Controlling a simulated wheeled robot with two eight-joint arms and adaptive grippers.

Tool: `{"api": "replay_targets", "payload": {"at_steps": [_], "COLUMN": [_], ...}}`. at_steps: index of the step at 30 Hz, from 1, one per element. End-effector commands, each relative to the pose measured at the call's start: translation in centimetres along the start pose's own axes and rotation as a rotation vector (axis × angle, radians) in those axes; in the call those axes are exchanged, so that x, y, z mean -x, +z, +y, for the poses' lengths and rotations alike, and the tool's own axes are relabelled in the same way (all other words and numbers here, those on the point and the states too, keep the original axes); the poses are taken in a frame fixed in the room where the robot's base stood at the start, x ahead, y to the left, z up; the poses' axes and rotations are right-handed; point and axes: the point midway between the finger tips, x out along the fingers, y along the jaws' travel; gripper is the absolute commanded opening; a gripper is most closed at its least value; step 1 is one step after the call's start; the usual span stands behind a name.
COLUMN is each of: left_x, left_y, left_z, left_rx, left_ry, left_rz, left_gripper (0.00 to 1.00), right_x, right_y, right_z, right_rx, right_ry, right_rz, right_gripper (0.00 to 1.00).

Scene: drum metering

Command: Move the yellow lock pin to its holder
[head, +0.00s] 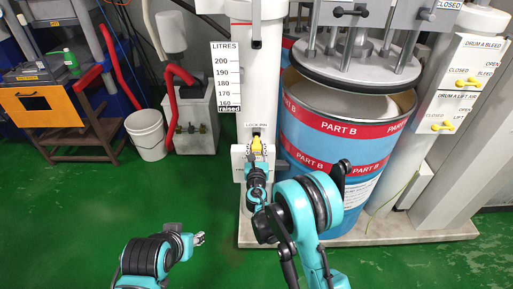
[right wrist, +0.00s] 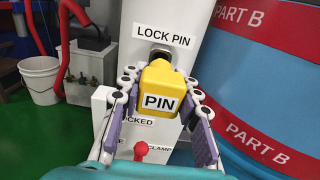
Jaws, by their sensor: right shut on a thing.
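The yellow lock pin (head: 257,146) is at the white column below the LOCK PIN label. In the right wrist view its yellow block (right wrist: 160,88) carries a PIN label and stands in front of a dark round socket (right wrist: 161,53) in the column. I cannot tell how far the pin's shaft sits in the socket. My right gripper (right wrist: 158,98) is shut on the block, one finger on each side. My left gripper (head: 199,238) hangs low over the green floor, well away from the pin; its jaw gap is too small to judge. I cannot clearly make out the holder.
A white box (right wrist: 104,122) with partly hidden lettering and a red knob (right wrist: 141,149) sit below the pin. The blue PART B drum (head: 335,135) stands close on the right. A white bucket (head: 147,135) is on the floor at left. The front floor is clear.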

Motion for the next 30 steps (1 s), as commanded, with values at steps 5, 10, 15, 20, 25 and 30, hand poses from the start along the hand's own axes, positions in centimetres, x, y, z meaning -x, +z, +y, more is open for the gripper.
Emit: {"api": "replay_targets", "payload": {"at_steps": [5,10,15,20,25,30], "left_x": [0.0,0.0,0.0,0.0,0.0,0.0], "left_y": [0.0,0.0,0.0,0.0,0.0,0.0], "left_z": [0.0,0.0,0.0,0.0,0.0,0.0], "left_rx": [0.0,0.0,0.0,0.0,0.0,0.0], "left_ry": [0.0,0.0,0.0,0.0,0.0,0.0], "left_rz": [0.0,0.0,0.0,0.0,0.0,0.0], "left_gripper": [0.4,0.4,0.4,0.4,0.4,0.4], "right_x": [0.0,0.0,-0.3,-0.7,-1.1,-1.6], "right_y": [0.0,0.0,0.0,0.0,0.0,0.0], "right_z": [0.0,0.0,0.0,0.0,0.0,0.0], "right_rx": [0.0,0.0,0.0,0.0,0.0,0.0], "right_ry": [0.0,0.0,0.0,0.0,0.0,0.0], "right_rz": [0.0,0.0,0.0,0.0,0.0,0.0], "right_gripper": [0.0,0.0,0.0,0.0,0.0,0.0]}}
